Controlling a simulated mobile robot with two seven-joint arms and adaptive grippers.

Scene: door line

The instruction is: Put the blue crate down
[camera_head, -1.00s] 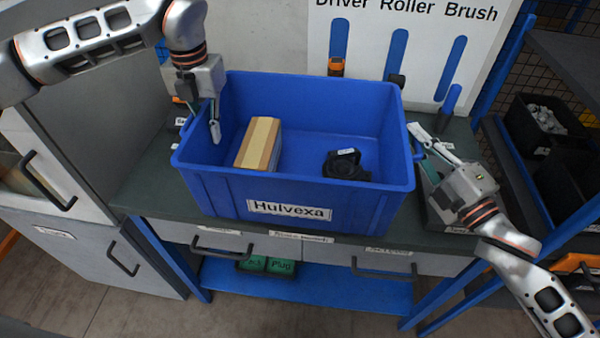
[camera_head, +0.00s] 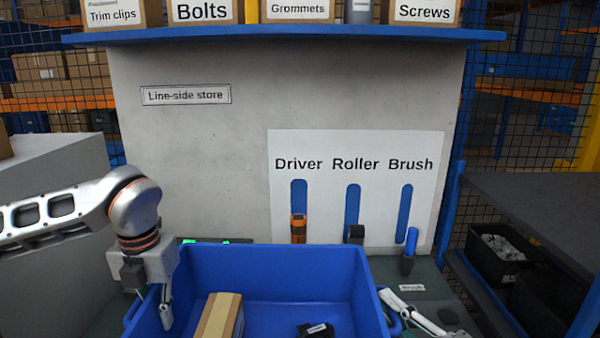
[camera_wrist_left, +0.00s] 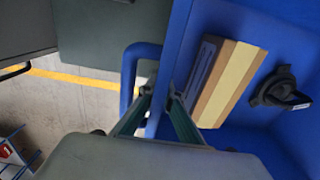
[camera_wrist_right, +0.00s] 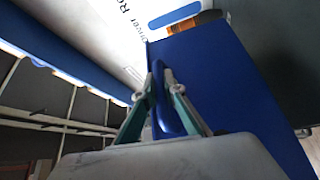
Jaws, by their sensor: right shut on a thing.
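The blue crate (camera_head: 285,258) is at the bottom of the head view, above the dark bench top; its underside is out of view. A cardboard box (camera_head: 222,318) and a small black item (camera_head: 316,330) are in it. My left gripper (camera_wrist_left: 160,92) straddles the crate's left wall beside its side handle, one finger inside; whether it clamps the wall is unclear. My right gripper (camera_wrist_right: 159,78) is shut on the crate's right handle (camera_wrist_right: 163,112). The fingers also show at the right of the crate in the head view (camera_head: 392,300).
A grey panel stands behind, with a white tool board (camera_head: 430,180) marked Driver, Roller and Brush. A blue shelf (camera_head: 290,36) with labelled boxes is above. A dark rack (camera_head: 540,195) with black bins stands at the right, a grey cabinet (camera_head: 50,180) at the left.

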